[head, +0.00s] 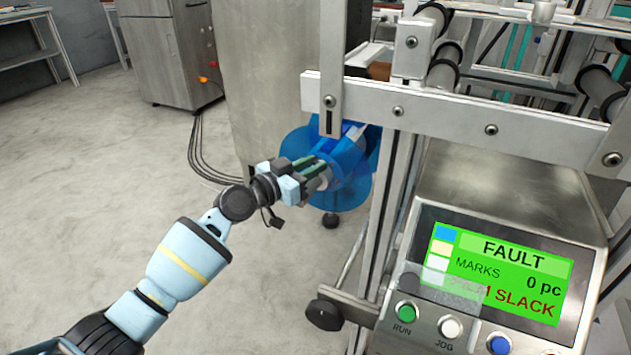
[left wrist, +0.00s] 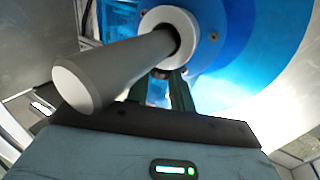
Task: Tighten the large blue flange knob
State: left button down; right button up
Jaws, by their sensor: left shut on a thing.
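The left fingers (left wrist: 168,92) are shut on the knob at the hub, just below the collar. The rod hides part of this grip. My right gripper is not in view.
A control panel (head: 455,205) at right has a green screen (head: 500,270) reading FAULT, MARKS 0 pc and SLACK. Rollers and metal rails (head: 455,118) stand above and right of the flange. A grey cabinet (head: 165,50) stands at the back left. The left floor is clear.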

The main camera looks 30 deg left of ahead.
pick_arm(q)
jog(key=shift+w+a+m+g+h+b, duration=0.1)
jog(key=shift+a+m+g+h+b, duration=0.1)
jog(key=shift+m+g+h+b, duration=0.9)
jog(key=shift+h, duration=0.6)
jog(key=c, duration=1.2)
grip_release()
jog(key=shift+r+t, duration=0.1)
jog(key=shift+t, duration=0.2)
jog(key=shift+a, duration=0.1)
jog(key=shift+y, duration=0.3)
